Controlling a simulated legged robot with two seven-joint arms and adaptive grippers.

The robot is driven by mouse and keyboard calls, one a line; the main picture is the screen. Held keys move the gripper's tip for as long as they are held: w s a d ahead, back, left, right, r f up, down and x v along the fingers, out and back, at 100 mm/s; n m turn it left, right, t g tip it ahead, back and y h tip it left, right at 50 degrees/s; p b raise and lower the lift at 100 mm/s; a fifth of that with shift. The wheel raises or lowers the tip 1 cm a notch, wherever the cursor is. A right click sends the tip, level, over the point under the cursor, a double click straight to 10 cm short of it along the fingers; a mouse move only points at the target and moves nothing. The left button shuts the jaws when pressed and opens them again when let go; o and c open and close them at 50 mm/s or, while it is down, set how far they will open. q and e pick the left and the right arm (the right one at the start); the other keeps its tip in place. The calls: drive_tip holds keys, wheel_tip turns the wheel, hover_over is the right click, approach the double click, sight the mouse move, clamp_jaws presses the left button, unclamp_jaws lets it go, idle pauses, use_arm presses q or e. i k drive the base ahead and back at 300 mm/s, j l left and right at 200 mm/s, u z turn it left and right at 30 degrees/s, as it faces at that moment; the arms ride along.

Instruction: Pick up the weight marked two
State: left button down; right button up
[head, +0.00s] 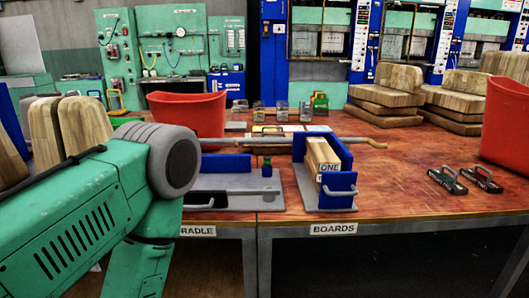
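No mark reading two can be made out in the head view. A wooden block marked ONE (322,162) sits in a blue-walled holder (344,160) above a table label reading BOARDS. Two small dark handled pieces, one on the left (447,180) and one on the right (482,179), lie at the right of the table; any marks on them are too small to read. My green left arm comes in from the left, bends, and runs down out of the picture, so its gripper is hidden below the edge. My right arm and gripper are not in view.
A grey tray with a blue wall (225,163) is partly behind my arm. Red bins (187,116) (508,120) and stacked wooden blocks (385,88) stand around. The table's middle right is clear.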

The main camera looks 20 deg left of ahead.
sight(486, 183)
drive_tip(key=u, duration=0.15)
drive_tip(key=z, duration=1)
